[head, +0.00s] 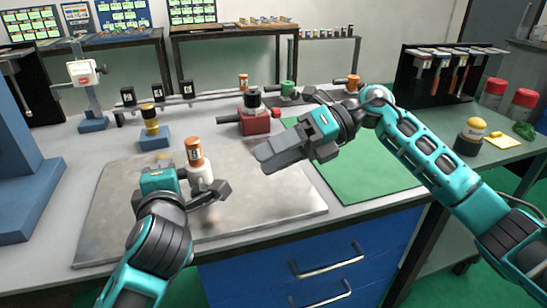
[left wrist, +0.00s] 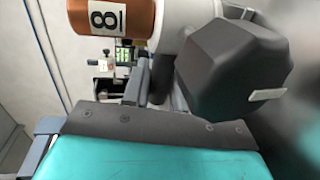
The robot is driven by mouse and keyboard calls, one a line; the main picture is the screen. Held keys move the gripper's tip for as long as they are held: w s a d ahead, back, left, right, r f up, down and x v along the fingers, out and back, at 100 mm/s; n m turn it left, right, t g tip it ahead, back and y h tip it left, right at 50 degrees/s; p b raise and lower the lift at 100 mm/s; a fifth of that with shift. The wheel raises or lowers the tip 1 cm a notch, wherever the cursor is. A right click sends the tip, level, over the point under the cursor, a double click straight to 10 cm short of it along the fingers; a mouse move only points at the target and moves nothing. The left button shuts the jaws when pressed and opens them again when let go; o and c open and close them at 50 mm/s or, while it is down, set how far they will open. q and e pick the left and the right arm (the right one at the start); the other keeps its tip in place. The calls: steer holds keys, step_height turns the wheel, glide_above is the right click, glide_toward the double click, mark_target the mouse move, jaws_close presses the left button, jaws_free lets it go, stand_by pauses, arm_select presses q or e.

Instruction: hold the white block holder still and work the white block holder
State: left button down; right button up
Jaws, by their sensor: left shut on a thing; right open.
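The white block holder (head: 201,178) stands upright on the grey metal plate, with an orange-brown block (head: 194,152) sitting in its top. In the left wrist view the block (left wrist: 95,18) shows a label reading 8, and part of the white holder (left wrist: 177,22) shows beside it. My left gripper (head: 196,193) is shut on the white block holder low down, one dark finger on its right side. My right gripper (head: 268,156) is open and empty, up and to the right of the holder, its fingers pointing left toward it. The gap between its fingers is hard to see.
The metal plate (head: 110,218) lies under the holder. A green mat (head: 372,185) lies clear at the right.

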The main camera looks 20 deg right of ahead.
steer(key=n, duration=0.7)
steer(key=shift+a+r+h, duration=0.25)
steer(key=shift+r+h, duration=0.05)
steer(key=shift+r, duration=0.1)
steer(key=a+f+n, duration=0.1)
steer(key=a+n, duration=0.2)
steer(key=n, duration=0.4)
steer(key=a+f+n+h, duration=0.1)
steer(key=a+n, duration=0.3)
steer(key=n, duration=0.4)
steer(key=a+f+n+g+h, duration=0.1)
steer(key=a+n, duration=0.3)
steer(key=n, duration=0.4)
steer(key=shift+s+f, duration=0.3)
steer(key=shift+f, duration=0.6)
steer(key=shift+d+f+y, duration=0.1)
steer(key=shift+y, duration=0.3)
steer(key=d+r+n+t, duration=0.1)
steer(key=d+r+n, duration=0.1)
steer(key=n, duration=0.9)
steer(key=s+d+r+n+t, duration=0.1)
steer(key=d+n, duration=0.4)
steer(key=n, duration=0.6)
steer(key=d+r+n+t, duration=0.1)
steer(key=d+r+n, duration=0.1)
steer(key=n, duration=1)
steer(key=shift+s+d+r, duration=0.4)
steer(key=shift+d, duration=0.5)
